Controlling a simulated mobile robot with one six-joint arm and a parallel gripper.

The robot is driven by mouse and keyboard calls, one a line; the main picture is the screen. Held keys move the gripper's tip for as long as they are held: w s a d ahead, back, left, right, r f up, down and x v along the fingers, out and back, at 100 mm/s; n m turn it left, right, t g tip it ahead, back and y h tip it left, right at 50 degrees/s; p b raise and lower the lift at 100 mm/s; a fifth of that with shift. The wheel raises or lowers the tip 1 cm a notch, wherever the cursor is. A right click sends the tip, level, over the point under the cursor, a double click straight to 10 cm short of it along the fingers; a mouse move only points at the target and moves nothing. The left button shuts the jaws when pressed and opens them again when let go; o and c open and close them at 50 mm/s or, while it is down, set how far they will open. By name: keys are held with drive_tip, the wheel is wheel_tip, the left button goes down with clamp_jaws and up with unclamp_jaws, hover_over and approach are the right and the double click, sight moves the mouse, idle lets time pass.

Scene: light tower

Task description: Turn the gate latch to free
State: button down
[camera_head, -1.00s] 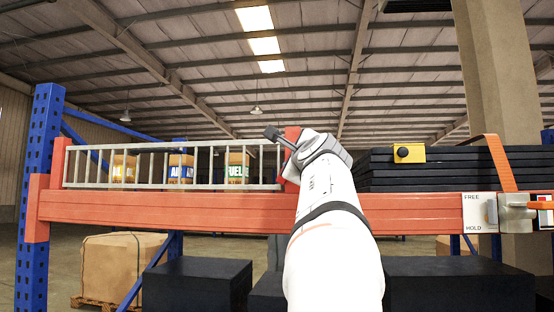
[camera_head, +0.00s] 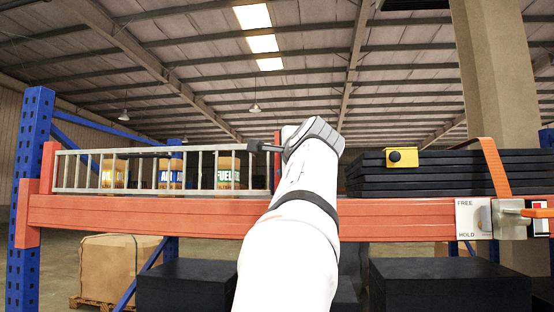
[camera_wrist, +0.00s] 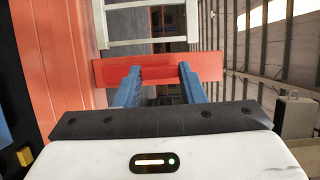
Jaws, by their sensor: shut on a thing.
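A white plate (camera_head: 468,217) lettered FREE at the top and HOLD at the bottom is on the orange beam at the right. A grey lever-like piece (camera_head: 486,218) sits at its right edge, and I cannot tell which word it points to. The pale barred gate (camera_head: 160,190) stands along the beam at the left, with a red upright (camera_head: 277,150) at its right end. My gripper (camera_wrist: 160,73) has its blue fingers on either side of the red upright (camera_wrist: 104,74) in the wrist view. In the head view my wrist hides most of the contact.
A black stack (camera_head: 425,172) with a yellow box (camera_head: 402,157) lies behind the beam to the right. An orange strap (camera_head: 495,168) runs over it to a metal buckle (camera_head: 512,218) beside the plate. Dark blocks (camera_head: 450,286) stand below the beam.

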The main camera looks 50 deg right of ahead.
drive_tip(key=c, duration=1.3)
unclamp_jaws()
drive_tip(key=shift+o, duration=1.4)
drive_tip(key=shift+s, duration=0.2)
drive_tip(key=shift+o, duration=0.5)
drive_tip(key=shift+w, duration=0.1)
drive_tip(key=b+v, duration=0.2)
drive_tip(key=v, duration=0.5)
drive_tip(key=shift+s+a+b, duration=0.3)
